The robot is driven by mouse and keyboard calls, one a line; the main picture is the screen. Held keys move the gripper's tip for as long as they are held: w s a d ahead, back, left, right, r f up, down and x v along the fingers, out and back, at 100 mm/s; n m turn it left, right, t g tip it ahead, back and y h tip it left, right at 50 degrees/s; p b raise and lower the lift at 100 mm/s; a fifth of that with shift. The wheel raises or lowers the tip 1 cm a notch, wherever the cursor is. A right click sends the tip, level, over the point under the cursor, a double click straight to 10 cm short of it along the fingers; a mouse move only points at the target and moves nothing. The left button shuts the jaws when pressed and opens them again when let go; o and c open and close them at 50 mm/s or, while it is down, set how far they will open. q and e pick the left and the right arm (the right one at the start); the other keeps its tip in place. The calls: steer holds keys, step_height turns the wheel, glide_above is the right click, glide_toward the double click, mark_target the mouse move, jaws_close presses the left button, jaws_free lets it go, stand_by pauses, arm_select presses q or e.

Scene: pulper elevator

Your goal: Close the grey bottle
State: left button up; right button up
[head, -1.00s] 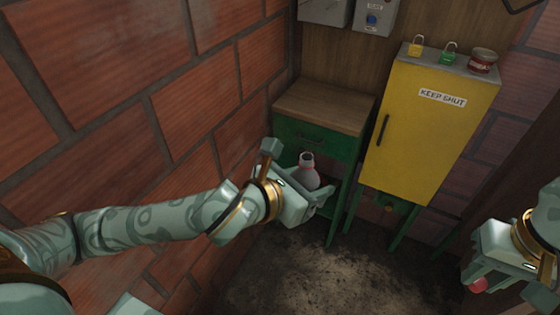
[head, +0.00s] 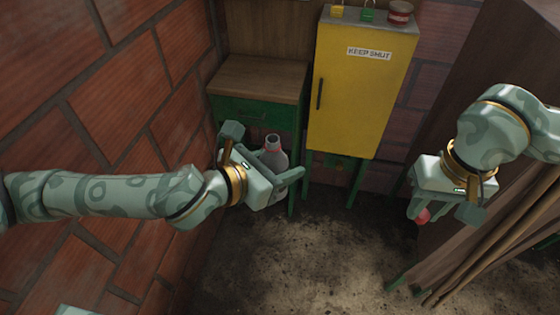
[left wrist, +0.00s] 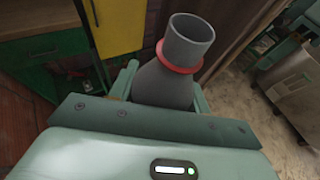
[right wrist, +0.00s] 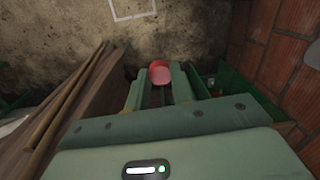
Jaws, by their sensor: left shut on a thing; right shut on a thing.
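The grey bottle (head: 273,158) is upright in my left gripper (head: 282,183), which is shut on its body. In the left wrist view the bottle (left wrist: 178,70) shows an open, uncovered neck with a red ring at its base. My right gripper (head: 432,214) is shut on a small red cap (head: 423,216), well to the right of the bottle. The red cap also shows between the fingers in the right wrist view (right wrist: 160,74). The cap and the bottle are apart.
A yellow cabinet (head: 358,95) marked KEEP SHUT stands at the back, with two padlocks and a tin (head: 400,12) on top. A green table with a wooden top (head: 255,78) is beside it. A brown panel and wooden poles (head: 500,240) are at the right. Open floor lies between the grippers.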

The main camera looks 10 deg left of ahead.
steer(key=w+a+r+n, duration=0.1)
steer(key=w+a+r, duration=0.25)
steer(key=a, duration=0.35)
steer(key=w+a+r+n, duration=0.1)
steer(key=w+a+r, duration=0.1)
steer(key=a+r, duration=0.35)
step_height(320, 180, up, 8)
steer(key=r, duration=0.1)
glide_above(272, 139)
steer(key=shift+w+a+f+m, duration=0.1)
steer(key=shift+a+f+m, duration=0.2)
steer(key=shift+a, duration=0.1)
steer(key=shift+w+d+r+m+h, duration=0.1)
steer(key=shift+d+r+m+h, duration=0.15)
steer(key=shift+m+h, duration=0.05)
steer(key=shift+d, duration=0.2)
steer(key=shift+f, duration=0.1)
steer(key=shift+f, duration=2)
steer(key=shift+f, duration=0.85)
